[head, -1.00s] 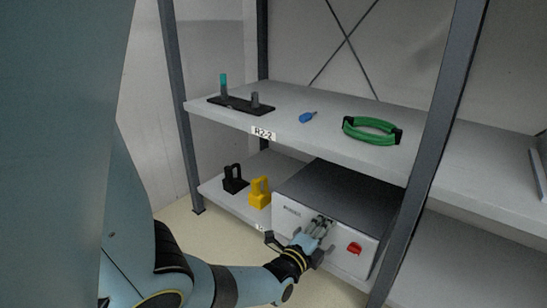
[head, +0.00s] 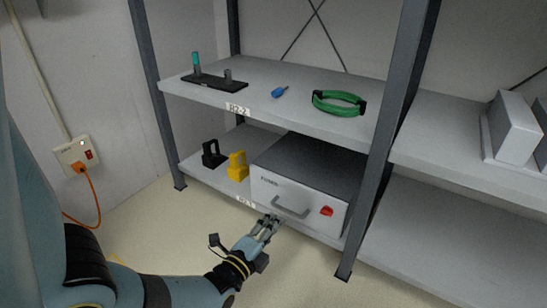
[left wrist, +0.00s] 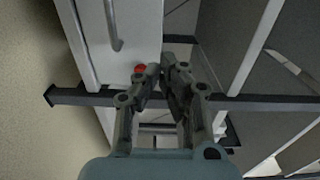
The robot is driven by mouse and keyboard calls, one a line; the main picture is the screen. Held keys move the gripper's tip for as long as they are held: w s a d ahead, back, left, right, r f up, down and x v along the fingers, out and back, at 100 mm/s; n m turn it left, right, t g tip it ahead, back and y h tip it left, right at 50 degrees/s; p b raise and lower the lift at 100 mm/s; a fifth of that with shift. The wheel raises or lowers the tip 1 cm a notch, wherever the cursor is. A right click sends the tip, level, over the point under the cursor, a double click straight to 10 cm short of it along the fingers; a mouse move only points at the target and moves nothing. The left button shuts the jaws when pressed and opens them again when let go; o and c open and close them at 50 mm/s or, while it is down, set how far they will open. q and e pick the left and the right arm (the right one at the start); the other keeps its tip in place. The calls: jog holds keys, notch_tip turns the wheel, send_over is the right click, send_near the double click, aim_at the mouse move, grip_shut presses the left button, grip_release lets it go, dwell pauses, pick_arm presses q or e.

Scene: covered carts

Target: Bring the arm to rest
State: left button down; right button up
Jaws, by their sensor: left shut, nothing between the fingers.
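My left gripper (head: 268,224) is shut and empty. In the head view it is in front of the lower shelf, a little below and left of the handle (head: 289,207) of a grey box. The fingertips look apart from the handle. In the left wrist view the two fingers of my left gripper (left wrist: 166,75) come together at the tips, with the handle (left wrist: 113,28) off to the upper left. My right gripper is not in view.
The box (head: 270,188) with a red switch (head: 327,211) stands on the lower shelf beside a yellow padlock-like piece (head: 238,165) and a black one (head: 213,154). The upper shelf holds a green ring (head: 340,108) and a blue item (head: 279,92). A dark post (head: 385,140) stands right.

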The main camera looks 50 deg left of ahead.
pick_arm(q)
jog(key=shift+s, duration=0.3)
